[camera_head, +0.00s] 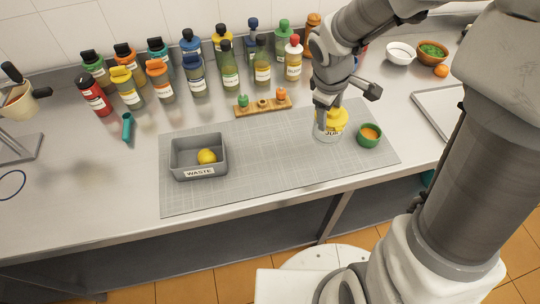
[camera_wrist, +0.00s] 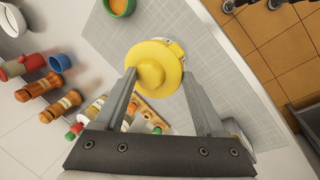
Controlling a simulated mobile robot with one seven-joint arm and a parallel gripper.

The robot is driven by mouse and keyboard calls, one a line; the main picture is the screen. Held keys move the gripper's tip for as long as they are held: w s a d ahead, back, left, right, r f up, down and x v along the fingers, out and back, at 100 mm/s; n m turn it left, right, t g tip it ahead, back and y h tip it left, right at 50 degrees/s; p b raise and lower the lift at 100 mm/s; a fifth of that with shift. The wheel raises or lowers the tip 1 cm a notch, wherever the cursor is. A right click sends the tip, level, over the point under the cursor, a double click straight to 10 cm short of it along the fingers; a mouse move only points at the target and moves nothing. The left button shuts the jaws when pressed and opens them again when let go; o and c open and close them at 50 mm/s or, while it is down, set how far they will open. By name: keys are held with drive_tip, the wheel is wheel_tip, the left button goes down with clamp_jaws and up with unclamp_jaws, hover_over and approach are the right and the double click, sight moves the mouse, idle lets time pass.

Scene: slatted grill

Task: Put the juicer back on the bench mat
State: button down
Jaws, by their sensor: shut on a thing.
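The juicer (camera_head: 329,130) has a yellow top and a clear, labelled lower part. It appears upright over the right half of the grey bench mat (camera_head: 250,190); I cannot tell whether its base touches the mat. My gripper (camera_head: 323,108) comes down on it from above. In the wrist view, the juicer's round yellow top with its central dome (camera_wrist: 152,72) sits between the two fingers of my gripper (camera_wrist: 158,76), which are shut on it. The juicer's lower part is mostly hidden there, and my gripper partly covers the juicer in the head view.
A green cup (camera_head: 369,136) of orange liquid stands close right of the juicer. A grey WASTE bin (camera_head: 183,158) holding a yellow fruit (camera_head: 207,156) stands on the mat's left. A wooden rack (camera_head: 258,107) and several bottles (camera_head: 230,75) stand behind. The mat's middle is clear.

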drive_tip(key=a+f+b, duration=0.1)
drive_tip(key=a+f, duration=1)
drive_tip(key=shift+s+a, duration=0.3)
drive_tip(key=shift+a, duration=0.1)
drive_tip(key=shift+f, duration=0.15)
unclamp_jaws()
